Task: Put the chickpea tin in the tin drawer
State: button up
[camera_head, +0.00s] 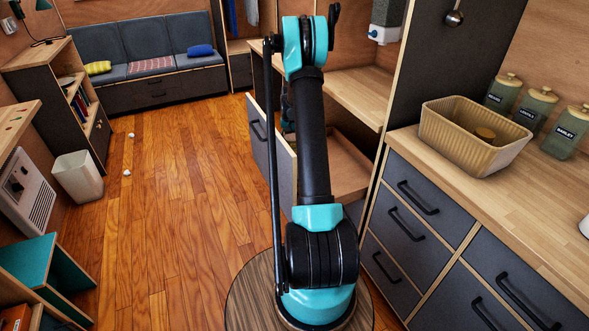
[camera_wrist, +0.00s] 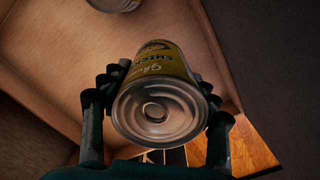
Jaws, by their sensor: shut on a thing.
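My gripper (camera_wrist: 157,108) is shut on the chickpea tin (camera_wrist: 160,65), with a finger on each side of it. The tin has a yellow-brown label and a bare metal end that faces the wrist camera. In the wrist view the tin is over the pale wooden inside of an open drawer (camera_wrist: 60,45); I cannot tell whether it touches the bottom. In the head view the pulled-out drawer (camera_head: 272,148) stands left of the counter, partly behind my arm. My arm hides the tin there.
Another metal tin (camera_wrist: 115,3) shows at the top edge of the wrist view. A ribbed bin (camera_head: 475,135) and several labelled jars (camera_head: 535,108) stand on the right counter. The wooden floor (camera_head: 180,200) to the left is mostly clear, with a white waste bin (camera_head: 78,177) beyond.

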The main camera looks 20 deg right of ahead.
notch_tip(320, 180, down, 13)
jog(key=shift+r, duration=0.15)
dwell(0.4)
jog(key=o, duration=1.5)
jog(key=shift+o, duration=0.2)
notch_tip(320, 180, up, 12)
jog(key=shift+r, duration=0.1)
